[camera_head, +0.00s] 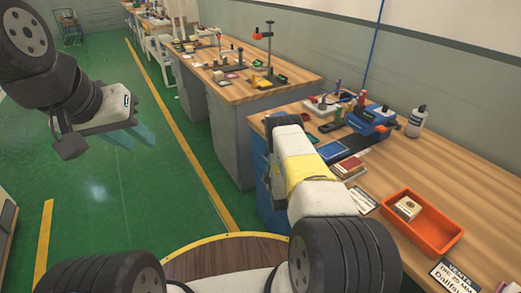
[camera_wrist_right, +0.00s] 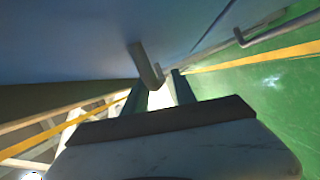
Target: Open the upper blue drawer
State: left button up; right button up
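The blue drawer cabinet (camera_head: 262,170) stands under the near workbench, partly hidden by my right arm. In the right wrist view the blue drawer front (camera_wrist_right: 75,40) fills the upper left. A grey handle (camera_wrist_right: 146,65), nearer the bench edge, sticks out from it. My right gripper (camera_wrist_right: 160,92) has its fingers on either side of this handle. A gap shows beside the right finger, so it looks open. The right gripper's fingers are hidden in the head view. My left gripper (camera_head: 132,136) is open and empty over the green floor.
A second handle (camera_wrist_right: 245,40) shows farther right, beyond a dark seam. The workbench (camera_head: 470,180) holds an orange tray (camera_head: 425,228), a blue vise (camera_head: 370,120) and a white bottle (camera_head: 416,121). The green floor (camera_head: 120,200) at left is clear.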

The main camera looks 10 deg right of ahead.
jog(key=shift+w+f, duration=0.1)
jog(key=shift+w, duration=0.7)
grip_shut()
dwell(0.9)
